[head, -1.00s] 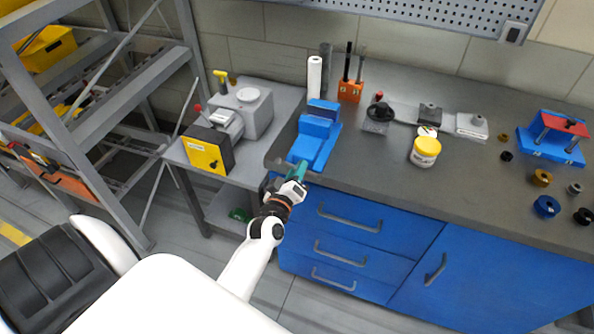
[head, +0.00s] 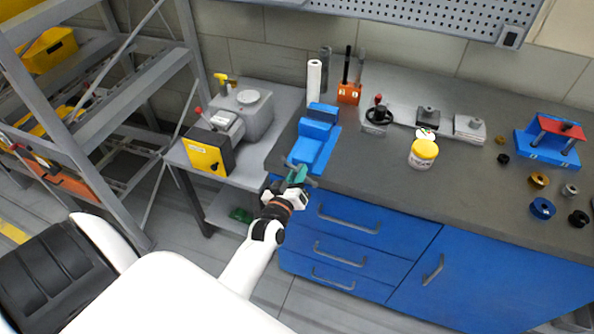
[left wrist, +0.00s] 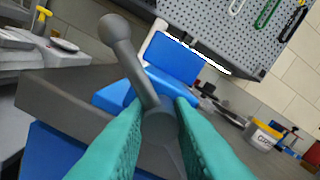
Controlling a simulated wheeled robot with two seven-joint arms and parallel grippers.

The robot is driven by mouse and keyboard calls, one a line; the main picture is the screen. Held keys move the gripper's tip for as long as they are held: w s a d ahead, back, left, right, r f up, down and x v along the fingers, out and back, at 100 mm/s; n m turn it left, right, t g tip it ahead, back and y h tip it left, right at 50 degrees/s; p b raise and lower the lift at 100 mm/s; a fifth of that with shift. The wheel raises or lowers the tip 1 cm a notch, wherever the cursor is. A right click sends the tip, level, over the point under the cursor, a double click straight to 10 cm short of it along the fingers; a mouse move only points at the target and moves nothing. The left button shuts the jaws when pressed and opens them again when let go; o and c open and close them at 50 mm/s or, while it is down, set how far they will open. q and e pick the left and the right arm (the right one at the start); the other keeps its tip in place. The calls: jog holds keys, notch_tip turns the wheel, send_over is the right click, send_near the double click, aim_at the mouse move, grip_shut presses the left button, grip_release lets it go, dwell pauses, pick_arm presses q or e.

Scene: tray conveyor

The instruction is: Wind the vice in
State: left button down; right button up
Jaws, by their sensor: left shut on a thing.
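The blue vice (head: 316,138) is mounted at the left end of the grey workbench. It also shows in the left wrist view (left wrist: 172,58), close ahead. Its grey handle bar with a ball end (left wrist: 115,30) stands tilted across the front of the vice. My left gripper (head: 297,174) is at the near end of the vice. Its green fingers in the left wrist view (left wrist: 155,128) are shut on the handle, around its hub end. The fingers hide part of the hub and screw. My right gripper is not in view.
A side table with a yellow-fronted machine (head: 207,152) stands left of the vice. The bench front edge is clear right of the vice.

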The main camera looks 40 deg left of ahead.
pick_arm(q)
jog(key=m+p, duration=0.1)
jog(key=m, duration=0.3)
jog(key=shift+m+p, duration=0.4)
jog(key=m+p, duration=0.1)
jog(key=m, duration=0.4)
dwell(0.4)
jog(key=c, duration=1.3)
grip_release()
jog(key=shift+s, duration=0.1)
jog(key=b+v, duration=0.2)
jog(key=v, duration=1)
jog(key=shift+b, duration=0.3)
